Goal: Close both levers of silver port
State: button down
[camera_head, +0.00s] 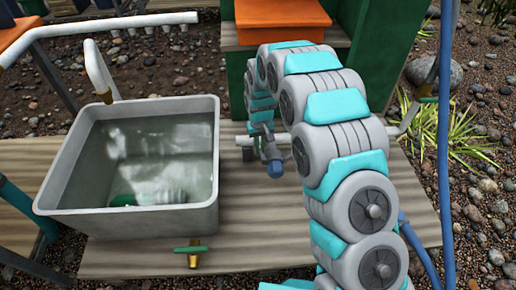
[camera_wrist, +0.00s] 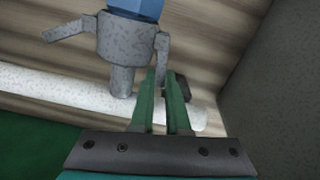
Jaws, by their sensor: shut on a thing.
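The silver port (camera_wrist: 124,38) is a speckled grey fitting with a blue piece (camera_wrist: 137,8) at its top in the wrist view. It joins a pale pipe (camera_wrist: 60,88). Its left lever (camera_wrist: 68,27) sticks out sideways, away from the body. Its right lever (camera_wrist: 162,52) hangs down close along the body. My gripper (camera_wrist: 161,78) has its green fingers close together around the lower end of the right lever, shut on it. In the head view the port (camera_head: 271,152) shows small beside my arm, with its blue end (camera_head: 275,168); my fingers are hard to make out there.
A grey basin (camera_head: 60,185) of water stands left on a wooden deck (camera_head: 260,235). A green-handled brass valve (camera_head: 190,250) is in front of it. An orange box (camera_head: 280,18) and green frame stand behind. A blue hose (camera_head: 444,150) runs down at right.

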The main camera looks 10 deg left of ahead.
jog(key=shift+w+d+m, duration=0.1)
jog(key=shift+d+m, duration=0.05)
jog(key=shift+m, duration=0.25)
jog(key=c, duration=0.9)
grip_release()
